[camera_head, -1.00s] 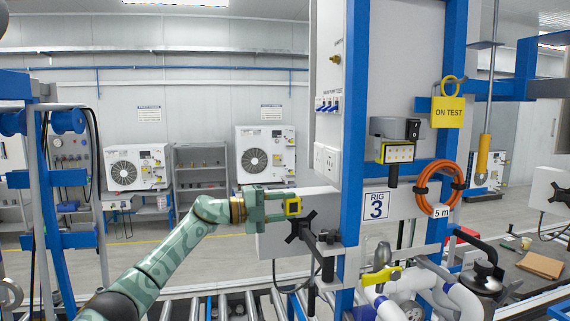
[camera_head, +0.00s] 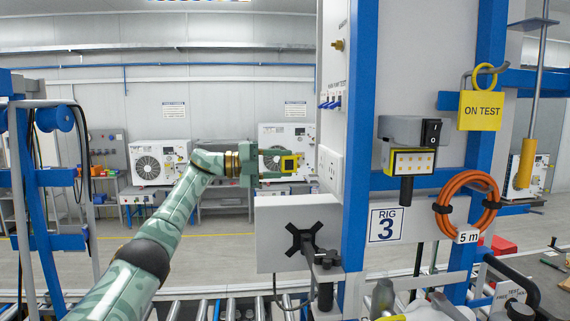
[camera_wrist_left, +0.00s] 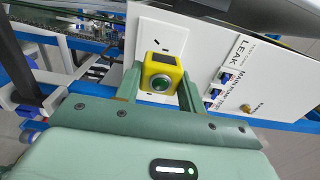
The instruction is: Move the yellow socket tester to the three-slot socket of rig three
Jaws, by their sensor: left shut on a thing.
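My left gripper (camera_head: 272,163) is shut on the yellow socket tester (camera_head: 289,163), a small yellow block with a dark face. In the left wrist view the tester (camera_wrist_left: 162,80) sits between the two green fingers, showing a round green button and a small dark window. White socket plates (camera_head: 331,172) are on the narrow side panel of rig three, to the right of the tester. In the left wrist view a slotted white socket plate (camera_wrist_left: 163,40) lies beyond the tester, which partly covers it. The tester appears apart from the panel. My right gripper is not in view.
A grey monitor back (camera_head: 285,240) on a black bracket stands below the gripper. The blue rig post (camera_head: 359,130) is right of the sockets.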

